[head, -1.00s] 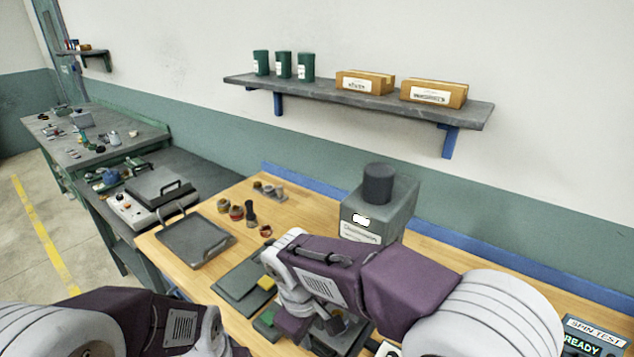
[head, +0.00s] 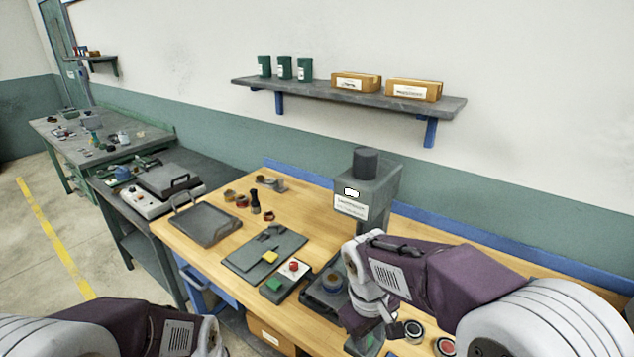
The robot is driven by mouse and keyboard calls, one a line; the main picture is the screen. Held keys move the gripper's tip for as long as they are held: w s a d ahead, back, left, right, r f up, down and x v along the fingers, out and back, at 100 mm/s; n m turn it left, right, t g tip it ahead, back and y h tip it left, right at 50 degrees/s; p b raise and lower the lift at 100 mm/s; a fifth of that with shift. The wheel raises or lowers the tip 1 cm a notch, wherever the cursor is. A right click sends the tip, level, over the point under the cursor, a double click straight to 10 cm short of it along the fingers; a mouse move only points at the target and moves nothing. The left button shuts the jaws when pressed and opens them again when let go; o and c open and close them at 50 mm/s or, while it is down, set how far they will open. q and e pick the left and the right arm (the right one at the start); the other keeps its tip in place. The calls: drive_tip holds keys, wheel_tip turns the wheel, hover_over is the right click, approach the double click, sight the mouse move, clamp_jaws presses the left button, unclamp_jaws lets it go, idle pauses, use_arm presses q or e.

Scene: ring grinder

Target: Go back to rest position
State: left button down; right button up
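My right arm comes in from the right, and my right gripper (head: 362,342) hangs at the bottom edge over the front of the wooden bench (head: 320,222). Its fingertips are partly hidden and cut off, so I cannot tell whether it is open or holds anything. A small green patch shows beside it. The grey-green machine (head: 376,198) with a dark cylinder on top stands behind the arm. Its dark base (head: 318,298), with a round part on it, is left of the gripper. My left arm shows at the lower left; its gripper is out of frame.
A dark mat (head: 247,258) carries a yellow block (head: 270,257). Round dark-and-red parts (head: 445,346) sit right of the gripper.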

drive_tip(key=s+d+f+m+y, duration=0.1)
drive_tip(key=s+d+f+m, duration=0.6)
drive_tip(key=s+f, duration=0.1)
drive_tip(key=shift+t+y, duration=0.3)
